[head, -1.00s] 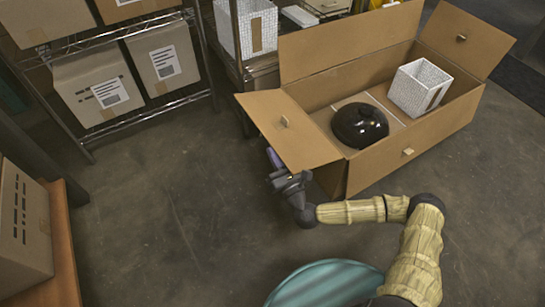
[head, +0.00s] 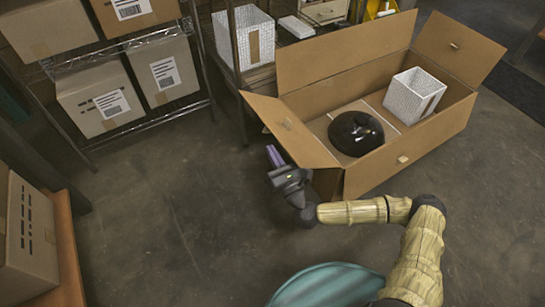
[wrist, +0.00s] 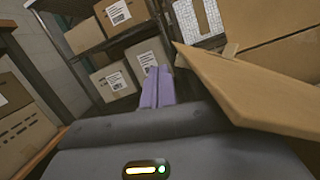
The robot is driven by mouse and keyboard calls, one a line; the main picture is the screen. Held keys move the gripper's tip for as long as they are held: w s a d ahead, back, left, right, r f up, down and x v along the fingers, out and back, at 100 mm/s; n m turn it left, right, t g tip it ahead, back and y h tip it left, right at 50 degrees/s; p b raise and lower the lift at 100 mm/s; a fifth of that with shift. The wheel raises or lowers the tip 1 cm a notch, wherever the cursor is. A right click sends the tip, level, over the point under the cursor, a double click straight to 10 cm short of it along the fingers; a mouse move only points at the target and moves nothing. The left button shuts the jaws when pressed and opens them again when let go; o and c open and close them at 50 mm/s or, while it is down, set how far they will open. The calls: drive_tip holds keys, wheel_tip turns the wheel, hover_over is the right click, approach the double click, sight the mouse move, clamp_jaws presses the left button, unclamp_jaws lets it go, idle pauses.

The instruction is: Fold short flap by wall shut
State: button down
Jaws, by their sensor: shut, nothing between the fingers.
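A large open cardboard box (head: 412,160) stands on the floor at the upper right in the head view. Its left short flap (head: 288,131) slants up and outward from the left end, beside the shelving. That flap also fills the right of the wrist view (wrist: 250,92). The other short flap (head: 457,48) stands up at the far right end. My gripper (head: 274,156) has purple fingers, shut and empty. It is outside the box, just left of the left flap; I cannot tell whether it touches. The fingers also show in the wrist view (wrist: 158,87).
A dark round object (head: 355,133) and a white patterned bin (head: 415,95) sit inside the box. The back long flap (head: 345,55) stands up. Wire shelving with cartons (head: 97,105) is at the upper left, an orange-brown bench (head: 65,250) at the left. The floor between is clear.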

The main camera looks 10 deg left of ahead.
wheel_tip(320, 180, up, 4)
drive_tip(key=shift+d+f+p, duration=0.1)
drive_tip(key=shift+p, duration=0.6)
